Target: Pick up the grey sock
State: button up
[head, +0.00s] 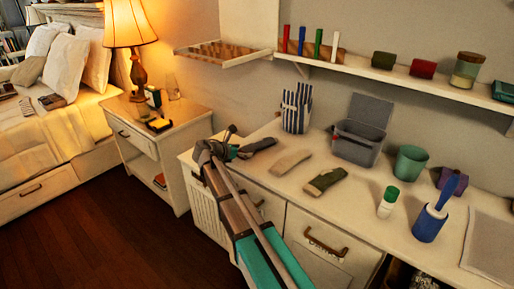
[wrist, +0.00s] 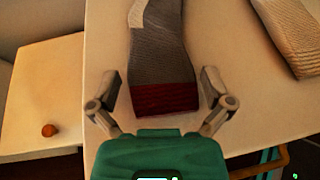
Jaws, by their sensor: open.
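The grey sock (wrist: 158,62) lies lengthwise on the counter in the wrist view, with a dark red band at its near end and a pale patch near its far end. In the head view the dark grey sock (head: 260,145) is at the counter's left end. My gripper (wrist: 160,82) is open, with one finger on each side of the sock's near part. Its height above the counter is hard to judge. My gripper (head: 228,143) also shows in the head view at the sock's left end.
A beige sock (head: 290,163) and an olive sock (head: 325,181) lie to the right. A striped bag (head: 296,108) and a grey open bin (head: 359,140) stand behind. The nightstand (head: 185,130) with a lamp (head: 133,35) is left of the counter, across a gap.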

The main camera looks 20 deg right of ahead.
jog(key=c, duration=0.6)
jog(key=shift+r, duration=0.1)
notch_tip(320, 180, up, 2)
jog(key=p, duration=0.2)
jog(key=shift+r+p, duration=0.2)
jog(key=shift+p, duration=0.15)
jog(key=s+a+r+p, duration=0.8)
jog(key=s+r+p, duration=0.2)
jog(key=s, duration=0.1)
jog(key=shift+a+r, duration=0.2)
jog(key=shift+a, duration=0.1)
